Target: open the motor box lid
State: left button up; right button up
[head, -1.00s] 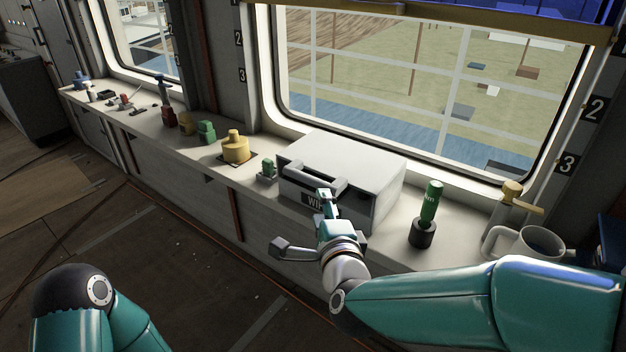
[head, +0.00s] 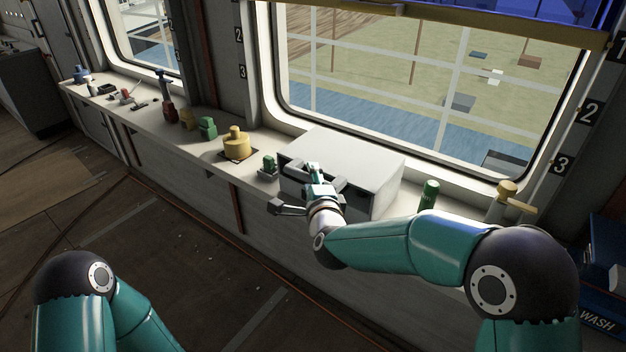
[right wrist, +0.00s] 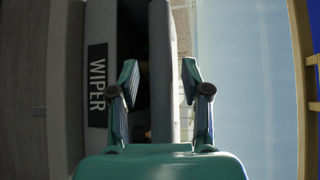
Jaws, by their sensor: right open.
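The motor box (head: 385,197) is a pale grey box on the ledge below the large window. Its flat lid (head: 350,150) lies on top, with a dark gap under its front edge. In the right wrist view the WIPER label (right wrist: 97,85) is on the box front, and the lid's edge (right wrist: 163,70) runs between my fingers. My right gripper (head: 314,170) is open at the box's front edge; it also shows in the right wrist view (right wrist: 163,80), one finger on either side of the lid edge, with no clear contact. My left gripper is out of view.
A yellow knob (head: 236,145) and a small green part (head: 269,165) stand left of the box. A green cylinder (head: 429,195) and a yellow-topped valve (head: 507,192) are to its right, partly behind my right arm. Several small items line the far ledge.

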grip_shut()
jog(key=shift+d, duration=0.15)
